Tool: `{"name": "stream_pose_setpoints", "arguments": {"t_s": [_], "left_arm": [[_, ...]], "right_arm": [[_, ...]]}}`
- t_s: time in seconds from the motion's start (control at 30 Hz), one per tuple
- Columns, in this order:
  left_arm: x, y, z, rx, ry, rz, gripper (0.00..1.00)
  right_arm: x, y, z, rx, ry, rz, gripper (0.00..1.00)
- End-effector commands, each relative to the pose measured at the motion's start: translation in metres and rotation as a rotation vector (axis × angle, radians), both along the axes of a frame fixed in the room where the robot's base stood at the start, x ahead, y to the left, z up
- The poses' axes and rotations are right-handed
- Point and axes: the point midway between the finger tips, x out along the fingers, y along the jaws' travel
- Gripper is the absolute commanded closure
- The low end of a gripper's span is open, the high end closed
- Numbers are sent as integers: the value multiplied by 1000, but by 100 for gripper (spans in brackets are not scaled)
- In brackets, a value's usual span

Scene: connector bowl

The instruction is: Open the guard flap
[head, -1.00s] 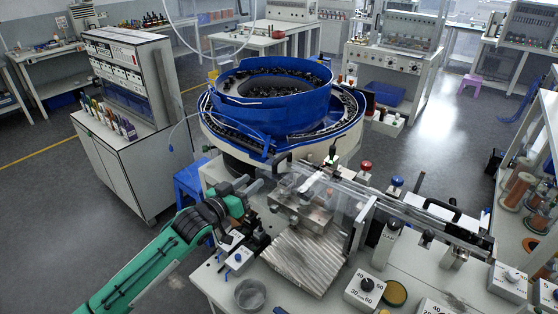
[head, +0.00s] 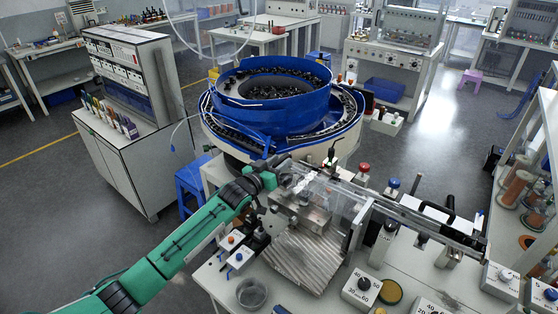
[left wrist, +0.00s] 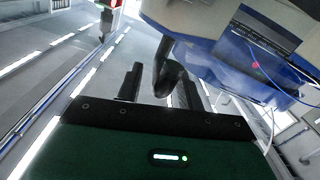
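The guard flap (head: 338,197) is a clear panel over the metal fixture on the white bench, just in front of the blue bowl. It looks down over the fixture, though its clear edges are hard to make out. My left gripper (head: 284,180) is at the left side of the guard. In the left wrist view my left gripper (left wrist: 163,88) has its fingers apart, with a dark curved piece (left wrist: 168,68) between or just beyond them. I cannot tell whether they touch it. My right gripper is not in view.
The blue bowl feeder (head: 272,105) stands directly behind the guard. A ribbed metal plate (head: 302,258) lies in front of it. Small switch boxes (head: 240,257) and a grey cup (head: 251,293) sit at the bench's front left. A rail (head: 430,225) runs to the right.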

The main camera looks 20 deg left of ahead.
Motion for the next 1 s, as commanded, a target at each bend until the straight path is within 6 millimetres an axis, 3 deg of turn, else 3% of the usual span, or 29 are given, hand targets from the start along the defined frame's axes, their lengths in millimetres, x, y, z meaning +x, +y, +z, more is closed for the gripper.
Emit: {"name": "stream_pose_setpoints", "arguments": {"t_s": [0.37, 0.57, 0.83, 1.0], "left_arm": [[4, -2, 0, 0, 0, 0, 62], [4, -2, 0, 0, 0, -1, 100], [5, -2, 3, 6, -3, -1, 100], [10, -3, 18, 47, -19, -2, 100]], "right_arm": [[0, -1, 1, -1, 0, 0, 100], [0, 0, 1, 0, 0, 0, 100], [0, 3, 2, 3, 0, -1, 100], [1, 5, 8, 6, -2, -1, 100]]}}
